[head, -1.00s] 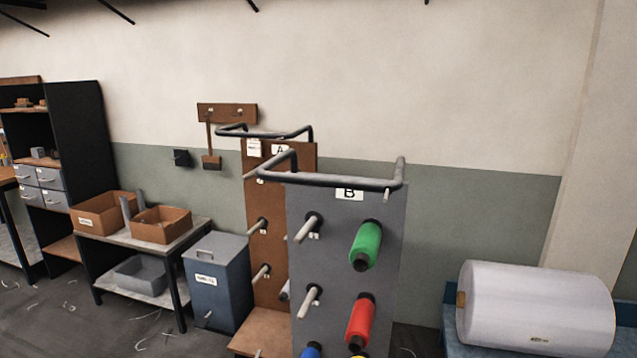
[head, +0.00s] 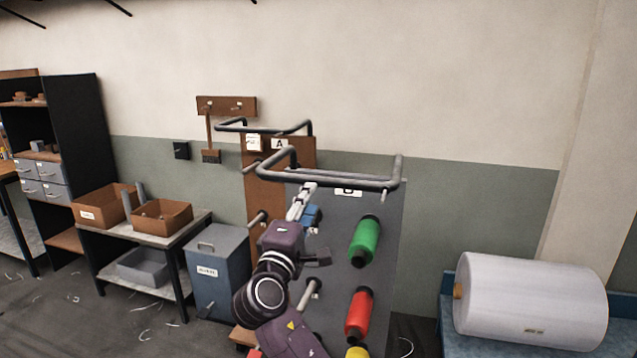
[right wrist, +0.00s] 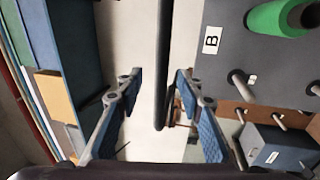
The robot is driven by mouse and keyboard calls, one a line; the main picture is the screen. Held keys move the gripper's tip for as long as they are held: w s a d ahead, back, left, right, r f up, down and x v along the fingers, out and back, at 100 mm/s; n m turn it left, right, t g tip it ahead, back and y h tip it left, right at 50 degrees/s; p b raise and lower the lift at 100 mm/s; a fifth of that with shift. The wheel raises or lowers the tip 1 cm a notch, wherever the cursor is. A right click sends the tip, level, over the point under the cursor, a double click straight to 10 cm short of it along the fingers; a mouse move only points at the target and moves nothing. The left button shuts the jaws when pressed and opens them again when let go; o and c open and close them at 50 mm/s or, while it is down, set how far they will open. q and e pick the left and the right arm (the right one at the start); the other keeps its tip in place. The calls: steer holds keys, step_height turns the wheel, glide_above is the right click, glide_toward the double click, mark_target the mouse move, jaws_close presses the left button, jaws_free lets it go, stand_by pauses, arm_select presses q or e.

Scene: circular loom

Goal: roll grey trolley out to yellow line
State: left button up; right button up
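The grey trolley (head: 375,215), labelled B, stands right of centre with green, red and yellow spools on its pegs. Its dark tubular handle (head: 335,183) runs across the top. My right gripper (head: 305,205) is in front of the trolley's upper left, just below the handle's left part. In the right wrist view, its two blue-padded fingers (right wrist: 156,82) are spread apart. The handle bar (right wrist: 163,65) shows between them, with no finger visibly touching it. The grey panel (right wrist: 225,70) is at the right there. The yellow line and my left gripper are out of view.
A brown trolley (head: 262,195), labelled A, stands close behind and left. A grey-blue bin (head: 222,285) and a bench (head: 190,238) with brown boxes are further left. A large white roll (head: 530,305) lies on a blue stand (head: 447,315) at the right.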

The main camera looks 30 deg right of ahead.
mark_target(319, 182)
steer(key=p+x, duration=0.3)
steer(key=x, duration=0.4)
steer(key=shift+r, duration=0.15)
steer(key=shift+w+d, duration=0.2)
steer(key=shift+d, duration=0.1)
steer(key=shift+c, duration=0.5)
steer(key=c, duration=0.7)
jaws_close()
